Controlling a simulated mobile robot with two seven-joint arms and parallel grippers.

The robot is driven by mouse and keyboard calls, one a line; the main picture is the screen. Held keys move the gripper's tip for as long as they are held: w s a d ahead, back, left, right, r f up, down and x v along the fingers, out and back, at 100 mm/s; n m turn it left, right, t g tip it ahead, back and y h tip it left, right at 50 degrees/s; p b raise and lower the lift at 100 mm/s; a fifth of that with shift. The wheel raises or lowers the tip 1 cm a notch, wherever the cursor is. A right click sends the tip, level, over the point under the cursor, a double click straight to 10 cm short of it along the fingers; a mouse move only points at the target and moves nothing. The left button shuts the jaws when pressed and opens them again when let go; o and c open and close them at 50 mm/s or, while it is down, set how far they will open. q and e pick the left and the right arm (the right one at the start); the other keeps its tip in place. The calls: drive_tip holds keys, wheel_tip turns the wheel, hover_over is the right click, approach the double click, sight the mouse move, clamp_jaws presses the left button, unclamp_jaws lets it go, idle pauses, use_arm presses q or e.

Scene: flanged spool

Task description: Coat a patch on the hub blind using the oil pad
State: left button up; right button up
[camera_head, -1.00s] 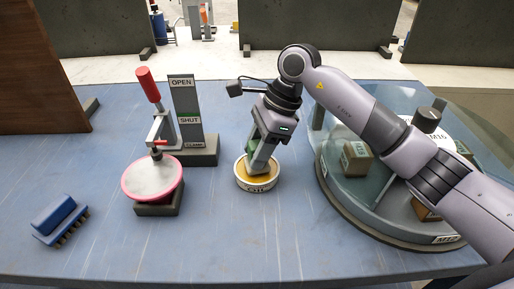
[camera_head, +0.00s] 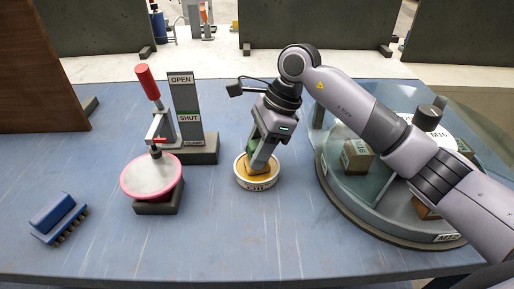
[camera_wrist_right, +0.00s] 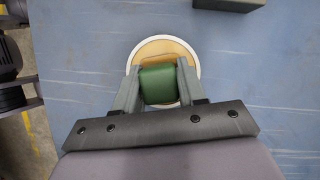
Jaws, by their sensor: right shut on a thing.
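A white round dish (camera_head: 242,181) lettered OIL stands on the blue table with an amber layer inside. My right gripper (camera_head: 259,164) points down over it, shut on a green block (camera_wrist_right: 158,85). A tan underside shows below the block, at the dish's amber surface; whether they touch I cannot tell. In the right wrist view the dish (camera_wrist_right: 194,58) lies behind the fingers (camera_wrist_right: 157,77). A disc with a pinkish-red rim and pale grey face (camera_head: 150,178) sits on a dark base under a clamp. I cannot tell which part is the hub blind. My left gripper is out of view.
The clamp's red handle (camera_head: 148,82) rises beside a post (camera_head: 181,97) labelled OPEN and SHUT. A blue brush (camera_head: 58,216) lies at left. A round glass-sided turntable (camera_head: 345,205) with boxes stands at right. The table between disc and dish is clear.

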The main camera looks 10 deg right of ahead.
sight(257, 144)
drive_tip(key=shift+r+p, duration=2)
drive_tip(key=shift+r, duration=1.45)
